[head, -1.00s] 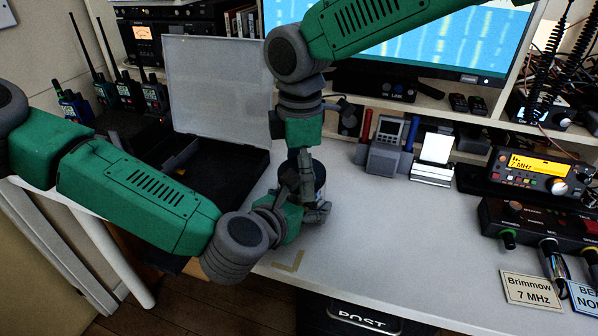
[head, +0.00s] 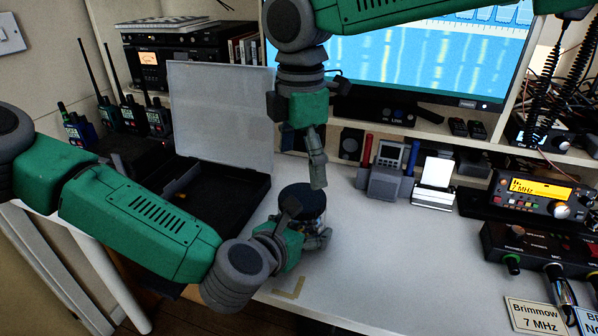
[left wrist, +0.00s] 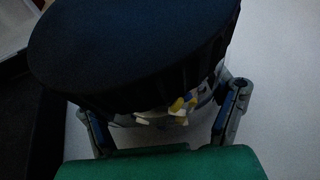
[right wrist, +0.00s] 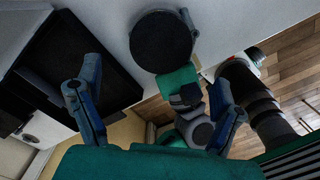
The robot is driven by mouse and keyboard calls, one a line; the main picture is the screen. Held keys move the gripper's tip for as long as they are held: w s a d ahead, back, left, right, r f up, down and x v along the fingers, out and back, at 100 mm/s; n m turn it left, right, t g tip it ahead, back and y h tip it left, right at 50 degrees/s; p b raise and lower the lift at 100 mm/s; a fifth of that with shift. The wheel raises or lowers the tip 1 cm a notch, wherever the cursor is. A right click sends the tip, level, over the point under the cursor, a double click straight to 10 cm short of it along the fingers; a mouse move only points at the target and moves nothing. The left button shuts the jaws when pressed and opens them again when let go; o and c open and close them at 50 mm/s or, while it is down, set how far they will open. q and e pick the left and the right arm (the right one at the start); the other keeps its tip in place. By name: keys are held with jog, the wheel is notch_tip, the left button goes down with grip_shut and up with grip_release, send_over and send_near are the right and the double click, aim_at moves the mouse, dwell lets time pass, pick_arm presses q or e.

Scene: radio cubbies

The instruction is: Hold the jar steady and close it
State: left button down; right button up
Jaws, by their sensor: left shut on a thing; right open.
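The jar (head: 313,222) stands on the white desk with a dark round lid (head: 302,199) on its top. In the left wrist view the lid (left wrist: 135,45) fills the upper left, and small yellow, white and blue pieces show through the clear jar wall (left wrist: 180,110). My left gripper (head: 309,238) is shut around the jar body, below the lid. My right gripper (head: 316,170) is open and empty above the jar, apart from the lid. In the right wrist view the lid (right wrist: 161,42) lies beyond the open fingers. Whether the lid is fully tight cannot be told.
An open black case (head: 225,188) with a raised clear lid (head: 222,115) stands left of the jar. A grey holder (head: 385,183) and radio gear (head: 530,195) stand to the right. The desk front right of the jar is clear.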

aim_at(301, 197)
dwell(0.3)
jog(key=shift+f, duration=3.95)
jog(key=c, duration=1.2)
jog(key=shift+w+m, duration=0.1)
jog(key=shift+m, duration=1.3)
jog(key=o, duration=1.3)
jog(key=shift+r, duration=0.1)
